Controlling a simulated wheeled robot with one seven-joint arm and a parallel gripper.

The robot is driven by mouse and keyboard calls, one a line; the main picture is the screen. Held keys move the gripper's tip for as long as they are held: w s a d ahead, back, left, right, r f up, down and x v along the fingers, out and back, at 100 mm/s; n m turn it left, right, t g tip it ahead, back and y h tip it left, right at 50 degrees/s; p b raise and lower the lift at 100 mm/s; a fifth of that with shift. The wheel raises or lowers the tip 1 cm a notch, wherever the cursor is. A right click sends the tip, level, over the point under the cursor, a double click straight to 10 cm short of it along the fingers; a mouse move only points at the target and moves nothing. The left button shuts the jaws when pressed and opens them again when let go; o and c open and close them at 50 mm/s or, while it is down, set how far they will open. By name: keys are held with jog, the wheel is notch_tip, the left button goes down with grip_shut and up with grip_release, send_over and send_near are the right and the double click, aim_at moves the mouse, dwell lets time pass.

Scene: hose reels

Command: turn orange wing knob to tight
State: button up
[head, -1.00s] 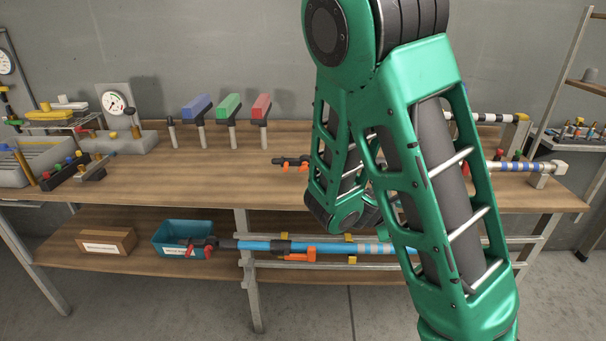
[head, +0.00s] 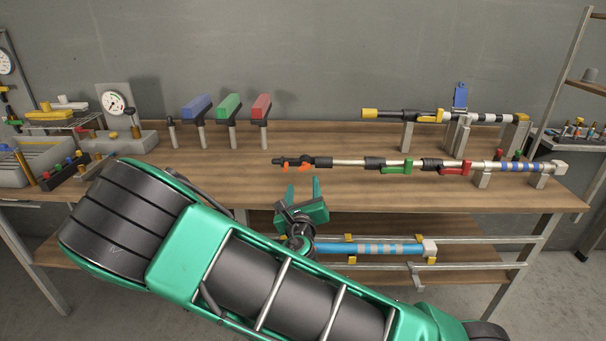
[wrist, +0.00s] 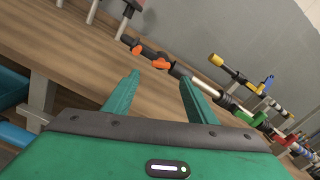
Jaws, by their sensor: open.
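The orange wing knob (head: 303,167) shows as two small orange wings at the left end of a pole lying along the workbench. In the wrist view the orange wings (wrist: 161,64) lie just beyond the fingertips, around the middle of the picture. My gripper (head: 302,190) is open and empty, near the bench's front edge, with its two green fingers pointing toward the knob. The fingers (wrist: 161,80) stand apart and do not appear to touch the knob. Which way the knob is turned is too small to tell.
The pole carries a green clamp (head: 396,168) and a red clamp (head: 454,170) to the right. A yellow-ended pole (head: 370,113) stands on supports behind. Blue, green and red T-shaped handles stand at back left. A blue tube (head: 372,248) lies on the lower shelf.

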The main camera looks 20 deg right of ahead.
aim_at(304, 170)
jog(key=x, duration=0.9)
jog(key=shift+w+d, duration=0.15)
jog(key=c, duration=1.1)
